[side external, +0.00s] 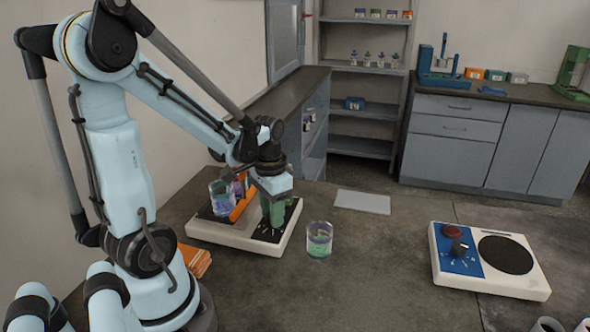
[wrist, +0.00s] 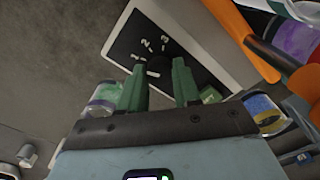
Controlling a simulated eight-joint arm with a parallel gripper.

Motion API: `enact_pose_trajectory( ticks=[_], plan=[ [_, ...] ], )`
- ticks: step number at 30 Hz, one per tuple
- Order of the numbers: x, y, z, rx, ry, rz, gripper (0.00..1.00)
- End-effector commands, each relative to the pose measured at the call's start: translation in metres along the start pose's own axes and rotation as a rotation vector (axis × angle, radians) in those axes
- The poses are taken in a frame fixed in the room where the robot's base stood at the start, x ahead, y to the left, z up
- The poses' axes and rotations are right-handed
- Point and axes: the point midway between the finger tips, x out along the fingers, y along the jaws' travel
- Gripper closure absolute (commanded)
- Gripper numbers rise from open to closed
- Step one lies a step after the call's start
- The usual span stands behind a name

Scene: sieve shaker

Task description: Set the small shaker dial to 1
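A white-based shaker (side external: 230,238) with a black dial panel stands under my gripper. In the wrist view its black panel (wrist: 137,40) shows white numerals 1, 2 and 3 around a small dark dial knob (wrist: 155,68). The dial's exact setting cannot be made out. My gripper (side external: 272,222) points down over the panel. Its two green fingers (wrist: 160,66) are apart, one on each side of the knob in the wrist view. Whether they touch the knob cannot be told. In the side view the fingers hide the knob.
A glass beaker with coloured contents (side external: 319,240) stands just right of the shaker. Another beaker (side external: 222,196) and an orange bar (side external: 243,203) are on the shaker's rear part. A second white and blue device (side external: 488,262) with a round dark plate stands at right.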

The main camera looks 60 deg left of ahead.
Motion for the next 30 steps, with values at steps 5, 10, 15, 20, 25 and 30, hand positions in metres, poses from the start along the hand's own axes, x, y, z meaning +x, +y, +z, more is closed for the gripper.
enact_pose_trajectory(
  ticks=[5, 10, 15, 20, 25, 30],
  plan=[
    [0.000, 0.000, 0.001, -0.001, -0.001, 0.000, 0.43],
    [0.000, 0.000, 0.000, -0.001, -0.001, 0.000, 0.43],
    [-0.002, 0.000, 0.000, -0.001, 0.000, 0.000, 0.43],
    [-0.013, 0.000, 0.000, -0.001, 0.000, 0.000, 0.43],
    [-0.034, 0.000, 0.000, -0.001, 0.000, 0.000, 0.43],
    [-0.058, 0.000, 0.000, -0.001, -0.001, 0.000, 0.43]
  ],
)
